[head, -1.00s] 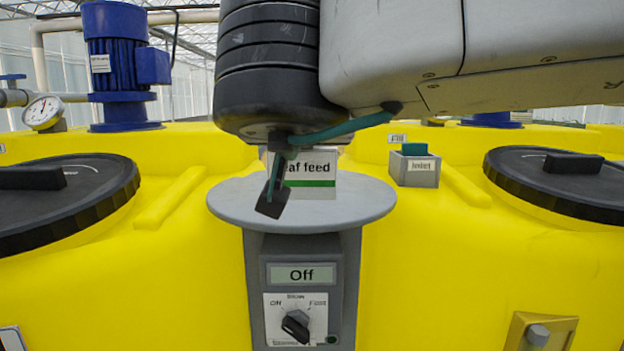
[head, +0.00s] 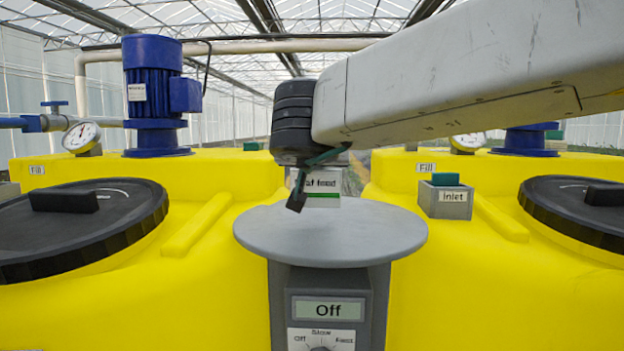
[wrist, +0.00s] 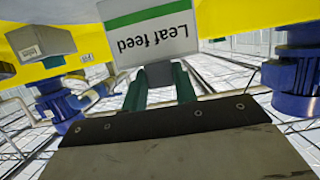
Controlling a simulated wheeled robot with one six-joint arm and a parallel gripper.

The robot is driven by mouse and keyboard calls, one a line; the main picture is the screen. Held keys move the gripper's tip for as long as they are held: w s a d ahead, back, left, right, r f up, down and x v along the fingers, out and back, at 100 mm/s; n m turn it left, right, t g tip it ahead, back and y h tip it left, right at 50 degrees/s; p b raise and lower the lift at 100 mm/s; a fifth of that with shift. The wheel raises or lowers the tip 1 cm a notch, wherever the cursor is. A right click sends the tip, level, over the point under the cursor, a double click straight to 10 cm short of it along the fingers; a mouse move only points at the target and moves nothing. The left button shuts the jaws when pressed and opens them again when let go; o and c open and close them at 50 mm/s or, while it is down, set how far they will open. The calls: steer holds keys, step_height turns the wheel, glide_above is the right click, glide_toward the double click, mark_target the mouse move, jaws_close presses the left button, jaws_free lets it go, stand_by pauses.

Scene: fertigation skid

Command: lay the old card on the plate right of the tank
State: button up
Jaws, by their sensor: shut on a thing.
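The white "Leaf feed" card (head: 322,187) with a green stripe is in my gripper (head: 308,178), above the rear part of the round grey plate (head: 330,240). Part of its lettering is hidden behind my gripper in the head view. In the wrist view, the card (wrist: 155,32) appears upside down at the tips of the two green fingers of my gripper (wrist: 160,78). I cannot tell whether its lower edge touches the plate. The plate top looks bare. It lies between the left yellow tank (head: 225,240) and the right yellow tank (head: 460,270).
A control box below the plate has a display (head: 328,309) reading "Off". A grey "Inlet" box (head: 445,202) with a teal piece stands on the right tank. Black lids (head: 75,235) and a blue motor (head: 150,95) rise from the tanks.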

steer(key=shift+w+a+f, duration=0.1)
steer(key=shift+w+f, duration=0.05)
steer(key=shift+f, duration=0.8)
steer(key=shift+w+a+f, duration=0.1)
steer(key=shift+w+f, duration=0.05)
steer(key=shift+f, duration=0.75)
steer(key=shift+f, duration=0.15)
steer(key=o, duration=1)
steer(key=shift+c, duration=0.2)
steer(key=shift+r, duration=0.25)
glide_toward(314, 178)
steer(key=v, duration=0.2)
steer(key=shift+s, duration=0.4)
steer(key=shift+r, duration=0.1)
